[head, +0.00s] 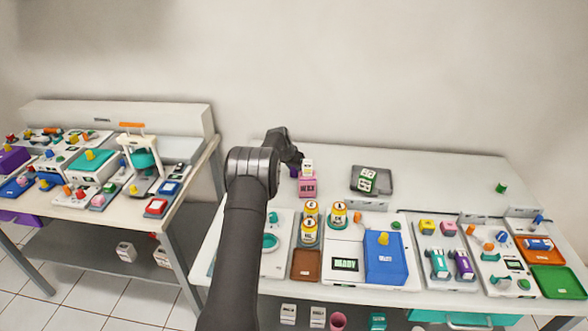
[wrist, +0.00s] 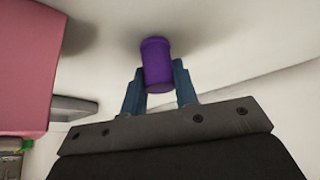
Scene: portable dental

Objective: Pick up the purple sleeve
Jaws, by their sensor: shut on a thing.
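The purple sleeve (wrist: 156,62) is a short purple cylinder. In the wrist view it sits between the two blue-grey fingers of my gripper (wrist: 159,80), which are shut on it. In the head view a small purple patch of the sleeve (head: 294,172) shows just below my gripper (head: 297,161), left of a pink box. I cannot tell whether the sleeve touches the white table top.
A grey tray (head: 384,186) holds dice-like blocks. Bottles and devices line the table's front. The back right is mostly clear.

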